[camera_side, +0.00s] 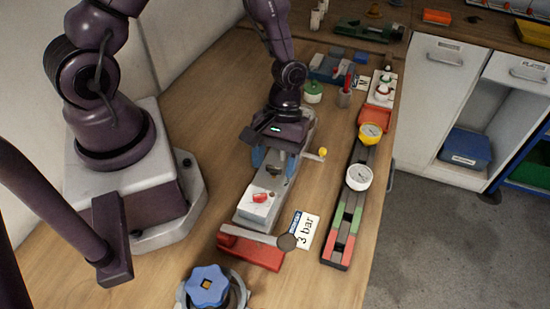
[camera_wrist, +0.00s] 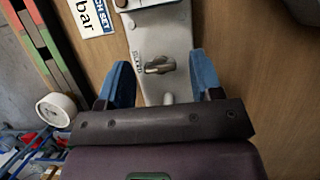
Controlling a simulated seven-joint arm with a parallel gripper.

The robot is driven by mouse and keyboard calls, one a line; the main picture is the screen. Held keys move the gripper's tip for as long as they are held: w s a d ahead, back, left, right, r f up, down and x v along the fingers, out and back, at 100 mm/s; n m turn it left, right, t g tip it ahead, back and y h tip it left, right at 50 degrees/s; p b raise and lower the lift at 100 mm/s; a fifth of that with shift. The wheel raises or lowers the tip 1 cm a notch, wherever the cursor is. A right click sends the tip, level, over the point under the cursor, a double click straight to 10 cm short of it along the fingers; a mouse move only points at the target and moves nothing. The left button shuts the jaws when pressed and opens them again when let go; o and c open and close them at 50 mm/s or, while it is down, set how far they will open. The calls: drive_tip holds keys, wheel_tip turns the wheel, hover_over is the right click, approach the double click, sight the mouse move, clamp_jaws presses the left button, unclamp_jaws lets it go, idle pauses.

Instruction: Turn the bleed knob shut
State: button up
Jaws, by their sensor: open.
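The bleed knob (camera_wrist: 160,65) is a small dark metal knob with a bar-like grip. It sits on a grey metal block (camera_wrist: 162,30), with small lettering beside it. My gripper (camera_wrist: 160,59) is open, with one blue finger on each side of the knob and wide gaps between. In the side view my gripper (camera_side: 275,162) points down over the grey block (camera_side: 246,213); the knob (camera_side: 273,169) is a small dark shape there, partly hidden. I cannot tell how high the fingertips are above the block.
Bare wood lies left of the block.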

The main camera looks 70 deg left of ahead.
drive_tip(key=c, duration=0.9)
drive_tip(key=shift+c, duration=0.2)
drive_tip(key=shift+m, duration=0.3)
drive_tip(key=m, duration=0.1)
drive_tip(key=m+y, duration=0.1)
drive_tip(key=m, duration=0.1)
drive_tip(key=shift+w+d+m+g, duration=0.1)
drive_tip(key=shift+d+m+g, duration=0.05)
drive_tip(key=shift+m+g, duration=0.2)
drive_tip(key=m+y, duration=0.1)
drive_tip(key=m, duration=0.1)
drive_tip(key=m+y, duration=0.1)
drive_tip(key=m, duration=0.1)
drive_tip(key=shift+d+m+g, duration=0.1)
drive_tip(key=shift+m+g, duration=0.15)
drive_tip(key=m+y, duration=0.1)
drive_tip(key=m, duration=0.3)
drive_tip(key=shift+d+y, duration=0.15)
drive_tip(key=shift+y, duration=0.25)
drive_tip(key=shift+d+m+t+y, duration=0.1)
drive_tip(key=shift+m+t+y, duration=0.25)
drive_tip(key=shift+m, duration=0.9)
drive_tip(key=shift+m+t+y, duration=0.25)
drive_tip(key=shift+m+y, duration=0.1)
drive_tip(key=shift+m, duration=0.9)
